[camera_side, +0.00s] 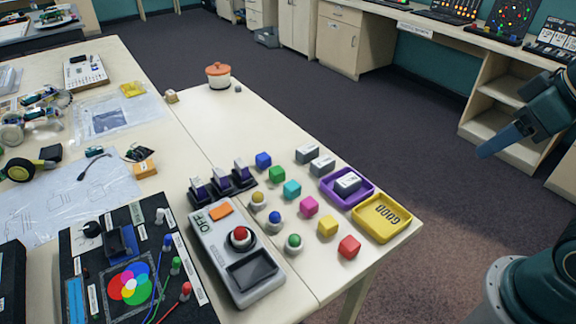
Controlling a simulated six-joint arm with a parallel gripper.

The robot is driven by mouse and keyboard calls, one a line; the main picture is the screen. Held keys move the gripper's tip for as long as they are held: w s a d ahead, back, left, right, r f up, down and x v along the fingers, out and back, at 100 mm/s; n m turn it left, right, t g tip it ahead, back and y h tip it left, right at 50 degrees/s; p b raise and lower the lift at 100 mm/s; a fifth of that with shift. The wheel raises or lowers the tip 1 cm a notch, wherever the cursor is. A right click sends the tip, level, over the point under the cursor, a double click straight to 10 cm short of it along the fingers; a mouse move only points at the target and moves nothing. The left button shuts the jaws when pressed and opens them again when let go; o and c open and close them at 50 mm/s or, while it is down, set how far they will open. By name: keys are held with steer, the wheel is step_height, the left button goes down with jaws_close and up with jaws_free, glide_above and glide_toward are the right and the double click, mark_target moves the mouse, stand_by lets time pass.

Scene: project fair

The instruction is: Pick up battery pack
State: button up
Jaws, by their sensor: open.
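No object is clearly marked as the battery pack. Small grey blocks with pale tops are the likeliest match: one grey block (307,154) and a second grey block (322,165) lie on the table behind the trays. A third grey block (347,183) lies in the purple tray (328,196). My gripper (492,148) is in the air at the right, beyond the table's edge and well apart from the blocks. It is open and holds nothing visible. Only a blue finger shows clearly.
A yellow tray (399,219) marked GOOD sits at the table's right edge. Several coloured cubes, round buttons and a grey control box (235,250) stand to the left. An orange-lidded pot (218,76) is at the back. The table behind the blocks is clear.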

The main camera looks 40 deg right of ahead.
steer(key=shift+o, duration=0.5)
steer(key=w+a+r+m+g, duration=0.15)
steer(key=w+m, duration=0.25)
steer(key=w, duration=0.5)
steer(key=w+a+r+m+g, duration=0.1)
steer(key=w+r+m, duration=0.25)
steer(key=w, duration=0.55)
steer(key=w+a+f+m+g, duration=0.1)
steer(key=w+f+m, duration=0.3)
steer(key=w, duration=0.5)
steer(key=w+a+f+m+g, duration=0.2)
steer(key=w+f+m, duration=0.3)
steer(key=w+f, duration=0.3)
steer(key=shift+w+a, duration=0.35)
steer(key=shift+a, duration=0.55)
